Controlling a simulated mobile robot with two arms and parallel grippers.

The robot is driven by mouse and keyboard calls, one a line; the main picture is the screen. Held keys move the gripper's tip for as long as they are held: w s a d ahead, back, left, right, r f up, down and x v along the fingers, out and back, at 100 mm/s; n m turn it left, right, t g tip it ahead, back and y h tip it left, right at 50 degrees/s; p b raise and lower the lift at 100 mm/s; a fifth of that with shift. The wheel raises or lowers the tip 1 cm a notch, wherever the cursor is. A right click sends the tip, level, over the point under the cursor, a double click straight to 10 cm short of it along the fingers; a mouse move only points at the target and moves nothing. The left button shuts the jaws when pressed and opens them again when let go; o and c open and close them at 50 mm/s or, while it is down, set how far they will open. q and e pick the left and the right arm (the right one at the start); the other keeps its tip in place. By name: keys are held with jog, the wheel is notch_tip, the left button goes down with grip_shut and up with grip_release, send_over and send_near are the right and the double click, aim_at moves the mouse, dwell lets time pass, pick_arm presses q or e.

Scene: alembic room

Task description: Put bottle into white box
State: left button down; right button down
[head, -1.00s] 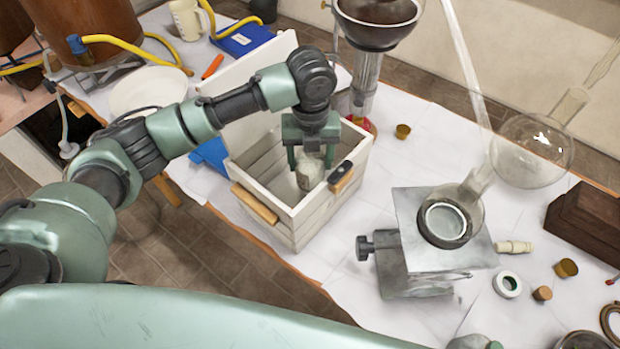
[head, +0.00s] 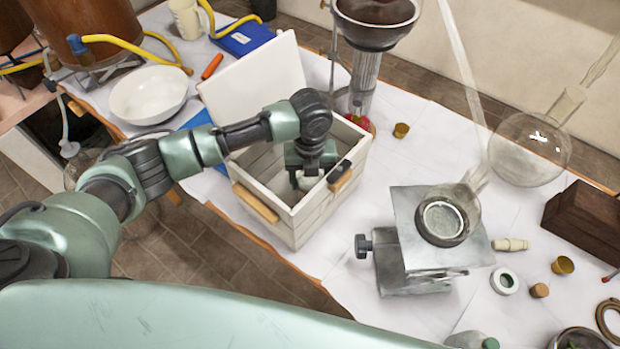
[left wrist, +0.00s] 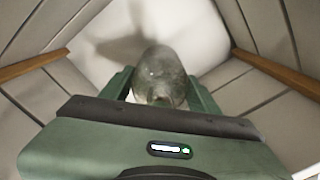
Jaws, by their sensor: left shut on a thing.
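The white box (head: 305,228) is an open wooden crate with white slatted walls, wooden handles and a raised lid. My left gripper (head: 308,181) is lowered inside it, pointing down. In the left wrist view, the gripper (left wrist: 160,92) is shut on the bottle (left wrist: 160,73), a rounded greyish-green glass thing between the two fingers. The box's pale floor shows beyond the bottle. In the head view the bottle is mostly hidden by the gripper and the box wall. I cannot tell whether the bottle touches the floor. My right gripper is not in view.
A metal stand (head: 420,245) with a glass flask is right of the box. A glass column (head: 365,85) stands behind it. A white bowl (head: 148,94) lies to the left. A second bottle (head: 472,340) is at the front edge. Table between box and stand is clear.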

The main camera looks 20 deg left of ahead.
pick_arm(q)
jog(key=shift+c, duration=1.9)
grip_release()
notch_tip(320, 180, up, 11)
jog(key=shift+f+b, duration=0.15)
jog(key=shift+b, duration=0.75)
jog(key=shift+r, duration=0.75)
